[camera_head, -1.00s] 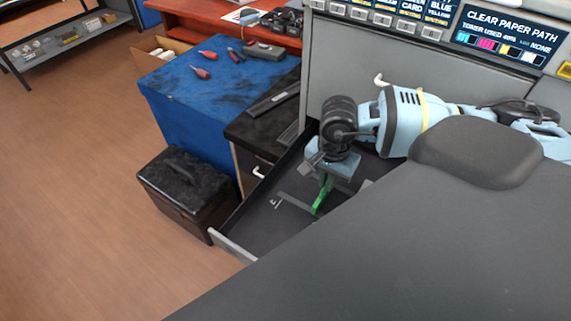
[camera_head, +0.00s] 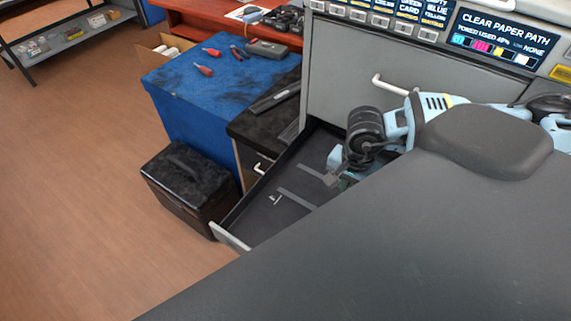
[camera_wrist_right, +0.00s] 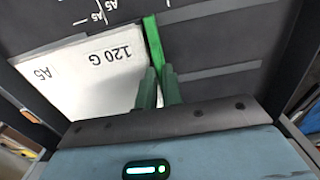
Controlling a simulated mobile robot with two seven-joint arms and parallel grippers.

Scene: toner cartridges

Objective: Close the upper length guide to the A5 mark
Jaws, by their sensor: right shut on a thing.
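The open paper tray (camera_head: 262,222) is a dark drawer low on the printer's front. In the right wrist view, white A5 paper (camera_wrist_right: 85,75) marked "A5" and "120 G" lies in the tray. The green length guide (camera_wrist_right: 153,42) stands upright at the paper's right edge, touching or very close to it. My right gripper (camera_wrist_right: 159,78) is shut on the guide. A white "A5" mark (camera_wrist_right: 97,17) shows on the tray floor beyond the paper. In the head view, the right gripper's fingers, the guide and the paper are hidden. My left gripper is not in view.
The printer front (camera_head: 350,60) rises behind the tray. A black case (camera_head: 185,180) stands on the floor left of the tray. A blue-covered table (camera_head: 190,85) holds red-handled tools. The left part of the tray is bare.

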